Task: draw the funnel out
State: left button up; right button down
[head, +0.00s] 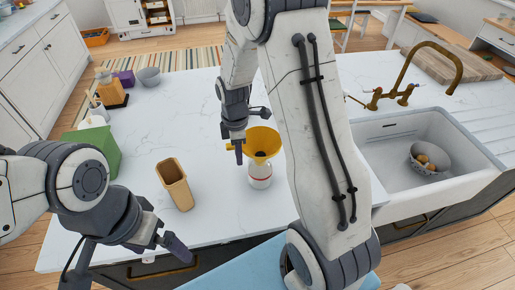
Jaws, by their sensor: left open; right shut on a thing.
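A yellow funnel (264,141) is at the middle of the white counter, wide mouth up. A pale bottle (260,176) with a red band is directly below it. Whether the spout is inside the bottle's neck or just above it is hidden. My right gripper (239,150) points down at the funnel's left side and is shut on the funnel near its rim; the exact contact is hard to see. My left gripper (163,249) is open and empty at the counter's front edge, apart from the funnel and bottle.
A tan open container (175,184) stands between my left gripper and the bottle. A green box (97,150), a grey bowl (149,77) and an amber dispenser (110,90) are at the left. A sink (418,150) holding a colander (431,158) is at the right.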

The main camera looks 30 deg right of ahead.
jog(key=shift+r+p, duration=2.3)
jog(key=shift+r, duration=0.6)
